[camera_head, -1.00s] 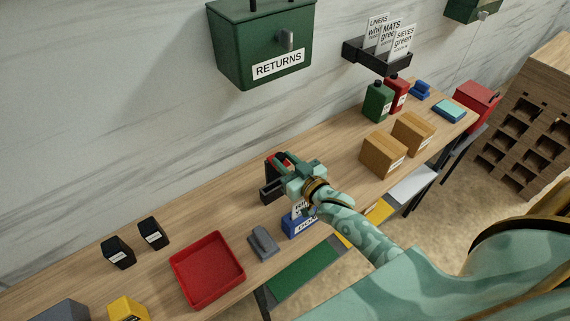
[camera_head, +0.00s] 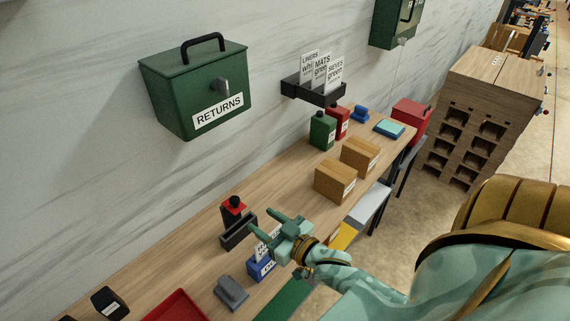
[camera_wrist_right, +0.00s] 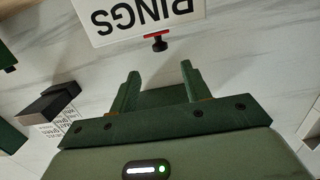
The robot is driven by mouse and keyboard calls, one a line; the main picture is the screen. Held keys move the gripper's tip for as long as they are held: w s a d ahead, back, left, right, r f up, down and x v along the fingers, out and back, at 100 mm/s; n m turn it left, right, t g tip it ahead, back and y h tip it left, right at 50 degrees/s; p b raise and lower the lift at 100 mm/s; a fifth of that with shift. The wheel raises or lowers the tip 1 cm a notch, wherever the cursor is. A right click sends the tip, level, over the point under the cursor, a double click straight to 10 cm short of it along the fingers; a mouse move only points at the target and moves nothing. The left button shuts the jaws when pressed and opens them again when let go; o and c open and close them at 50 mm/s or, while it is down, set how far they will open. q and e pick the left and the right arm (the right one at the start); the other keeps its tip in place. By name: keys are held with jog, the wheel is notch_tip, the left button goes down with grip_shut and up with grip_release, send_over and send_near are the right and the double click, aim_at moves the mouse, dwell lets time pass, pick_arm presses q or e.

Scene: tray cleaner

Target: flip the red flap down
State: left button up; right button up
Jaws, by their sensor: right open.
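A small red piece with a black knob on top (camera_head: 233,207) stands upright behind a black open-topped holder (camera_head: 240,232) on the bench; its lower part is hidden. I cannot tell for sure that this is the red flap. In the right wrist view, upside down, a thin red strip (camera_wrist_right: 146,37) with a black knob edges a white label reading "RINGS" (camera_wrist_right: 137,16). My right gripper (camera_head: 262,220) is open and empty, just right of the holder. Its two parted fingers also show in the right wrist view (camera_wrist_right: 160,85). My left gripper is not in view.
A blue card holder (camera_head: 261,268) and a grey block (camera_head: 231,292) stand near my right gripper. A red tray (camera_head: 175,308) lies at the lower left. Cardboard boxes (camera_head: 335,181) stand farther right. A green "RETURNS" box (camera_head: 165,97) hangs above.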

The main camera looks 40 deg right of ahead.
jog(key=s, duration=0.6)
jog(key=shift+s+d+r, duration=0.35)
jog(key=shift+d, duration=0.1)
jog(key=s+d+f+n+g+h+b, duration=0.1)
jog(key=s+f+g, duration=0.35)
jog(key=f, duration=0.75)
jog(key=s+d+f+g+h+b, duration=0.1)
jog(key=s+d+f+g, duration=0.15)
jog(key=s+f, duration=0.7)
jog(key=s+a+f+g+b, duration=0.2)
jog(key=s+f, duration=0.3)
jog(key=f, duration=0.5)
jog(key=s+a+f+g+b, duration=0.2)
jog(key=s+f+g+b, duration=0.2)
jog(key=f, duration=0.5)
jog(key=s+a+f+n+g+b, duration=0.1)
jog(key=s+a+f+g+b, duration=0.1)
jog(key=s+f, duration=0.5)
notch_tip(320, 180, down, 4)
jog(key=shift+s+a+r+g+b, duration=0.15)
jog(key=shift+r+g+b, duration=0.05)
jog(key=shift+g+b, duration=0.25)
